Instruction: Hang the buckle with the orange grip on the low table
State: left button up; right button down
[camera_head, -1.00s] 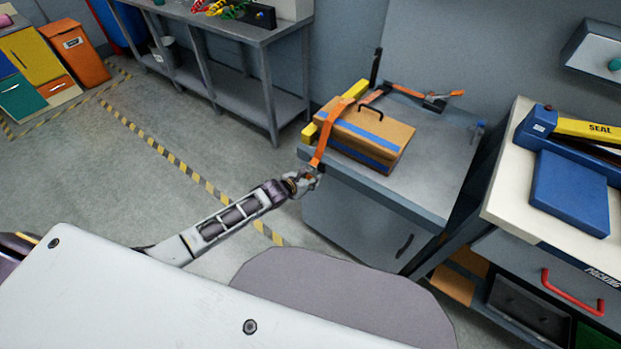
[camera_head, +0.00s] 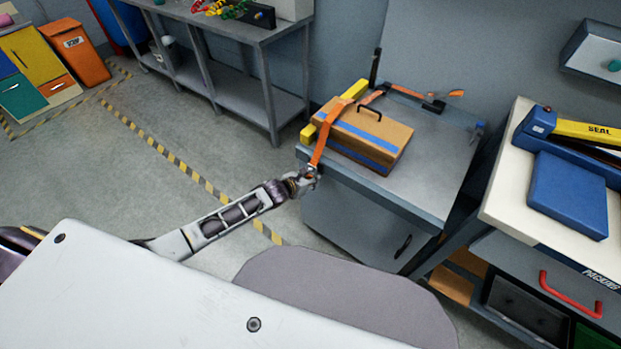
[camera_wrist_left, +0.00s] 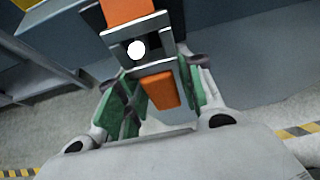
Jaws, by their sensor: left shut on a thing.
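The low table (camera_head: 438,179) stands right of centre in the head view, with a brown box with blue bands (camera_head: 372,128) on it. An orange strap (camera_head: 322,135) runs over the yellow bar at the box's left and hangs down to the table's near left corner. My left gripper (camera_head: 308,180) is at that corner, at the strap's lower end. In the left wrist view my left gripper (camera_wrist_left: 158,95) has green finger pads shut on the buckle's orange grip (camera_wrist_left: 160,90). The metal buckle frame (camera_wrist_left: 140,48) is just above it, with the strap leading up. My right gripper is out of view.
A yellow bar (camera_head: 354,90) lies at the box's left side. A black and orange ratchet (camera_head: 434,104) lies at the table's back. A workbench with a blue case (camera_head: 569,195) stands at the right. Open floor lies to the left.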

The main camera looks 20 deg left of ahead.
pick_arm(q)
jog(key=o, duration=1.1)
jog(key=shift+o, duration=0.3)
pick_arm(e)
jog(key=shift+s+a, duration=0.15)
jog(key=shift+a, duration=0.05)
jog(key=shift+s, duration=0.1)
pick_arm(q)
jog(key=shift+s+a+r, duration=0.15)
jog(key=shift+s, duration=0.15)
jog(key=v, duration=1.1)
jog(key=shift+s, duration=0.15)
